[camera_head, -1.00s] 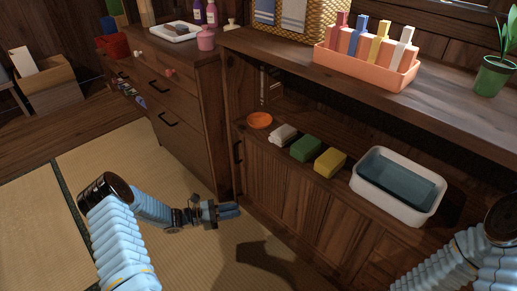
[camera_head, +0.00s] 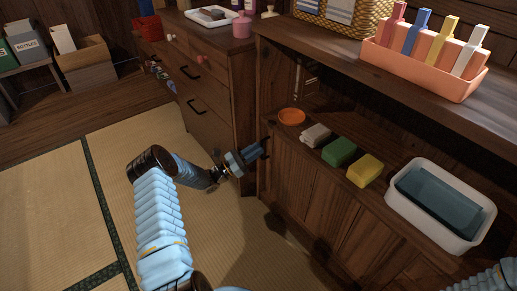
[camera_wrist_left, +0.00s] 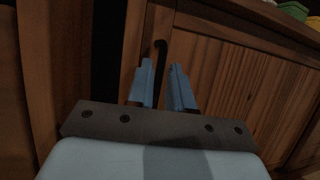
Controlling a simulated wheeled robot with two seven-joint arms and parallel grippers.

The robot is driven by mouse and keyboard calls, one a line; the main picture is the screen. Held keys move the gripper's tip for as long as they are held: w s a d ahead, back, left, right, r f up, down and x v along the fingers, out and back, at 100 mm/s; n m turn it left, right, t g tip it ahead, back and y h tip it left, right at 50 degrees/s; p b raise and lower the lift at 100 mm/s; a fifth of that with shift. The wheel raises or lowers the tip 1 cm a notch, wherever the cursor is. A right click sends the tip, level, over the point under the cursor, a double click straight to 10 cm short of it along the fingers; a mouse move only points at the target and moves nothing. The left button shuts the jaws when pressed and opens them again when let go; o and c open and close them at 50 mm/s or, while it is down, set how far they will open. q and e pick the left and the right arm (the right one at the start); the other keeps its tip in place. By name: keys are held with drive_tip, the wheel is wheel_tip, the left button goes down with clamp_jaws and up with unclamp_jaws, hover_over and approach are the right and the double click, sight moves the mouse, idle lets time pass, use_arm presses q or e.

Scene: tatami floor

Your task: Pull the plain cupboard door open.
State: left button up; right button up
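The plain wooden cupboard door (camera_head: 292,180) is the panel at the left end of the low cupboard, under its open shelf; it looks shut. Its dark bar handle (camera_head: 266,148) is upright near the door's left edge. My left gripper (camera_head: 258,151) is at the handle. In the left wrist view, the handle (camera_wrist_left: 158,56) shows between and just beyond the fingertips of the left gripper (camera_wrist_left: 162,74). The fingers are apart, and the door (camera_wrist_left: 225,68) spreads to the right. Only part of my right arm shows at the lower right; its gripper is out of view.
A drawer cabinet (camera_head: 210,95) with dark handles stands close at the left. The shelf above the door holds an orange bowl (camera_head: 291,117), a green block (camera_head: 340,152), a yellow block (camera_head: 365,170) and a white tub (camera_head: 440,205). Tatami floor (camera_head: 120,150) is clear at left.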

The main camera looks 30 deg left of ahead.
use_arm(q)
drive_tip(key=shift+x, duration=0.85)
clamp_jaws()
drive_tip(key=shift+f, duration=0.1)
idle(0.7)
